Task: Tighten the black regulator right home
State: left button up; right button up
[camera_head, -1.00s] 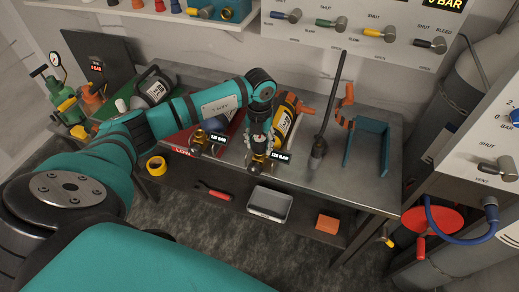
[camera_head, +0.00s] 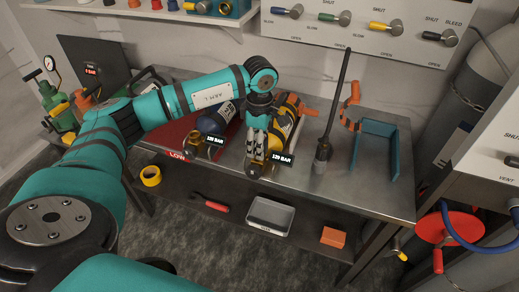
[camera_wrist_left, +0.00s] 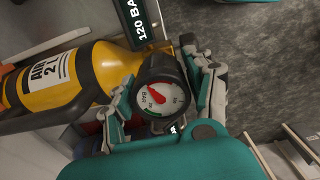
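My left gripper (camera_head: 258,143) reaches down over the regulator. In the left wrist view its fingers (camera_wrist_left: 160,104) stand on both sides of the gauge; whether they press on it is unclear. The regulator's joint is mostly hidden. My right gripper is not in view.
A blue cylinder (camera_head: 218,120) with a brass fitting (camera_head: 196,146) lies close to the left on the steel bench (camera_head: 350,185). A dark upright tool (camera_head: 326,140) and a teal bracket (camera_head: 386,150) stand to the right. The lower shelf holds a tray (camera_head: 269,215).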

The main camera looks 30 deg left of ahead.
pick_arm(q)
jog(key=shift+o, duration=1.3)
jog(key=shift+r, duration=0.1)
